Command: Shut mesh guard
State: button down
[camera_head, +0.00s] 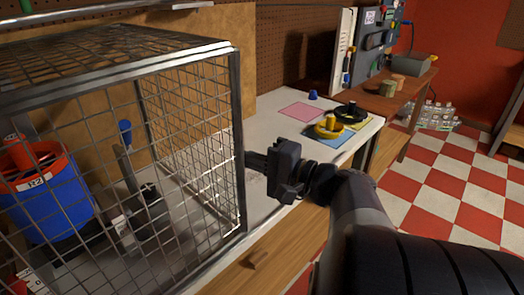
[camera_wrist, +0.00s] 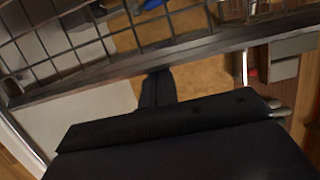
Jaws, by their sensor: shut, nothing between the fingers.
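The mesh guard (camera_head: 238,120) is a grey wire cage with metal edge bars, filling the left of the head view. A blue drum with an orange rim (camera_head: 62,205) and an R2 label stands behind its mesh. My gripper (camera_head: 252,161) is shut and empty at the right side of the cage, its tips close to the upright edge bar. In the wrist view the shut fingers (camera_wrist: 158,88) point at a metal bar of the guard (camera_wrist: 110,75), with mesh beyond it. I cannot tell whether they touch it. The guard's hinge and latch are not clear.
The white bench top (camera_head: 272,135) is free right of the cage. Beyond it are a pink sheet (camera_head: 303,112) and a yellow ring-shaped part (camera_head: 328,128). A dark upright fixture (camera_head: 150,215) stands inside the cage. The checkered floor (camera_head: 450,175) is open at right.

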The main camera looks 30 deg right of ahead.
aim_at(236, 168)
jog(key=shift+s+a, duration=0.35)
jog(key=shift+a, duration=0.55)
jog(key=shift+s+a, duration=0.3)
jog(key=shift+a, duration=0.6)
jog(key=shift+b, duration=0.3)
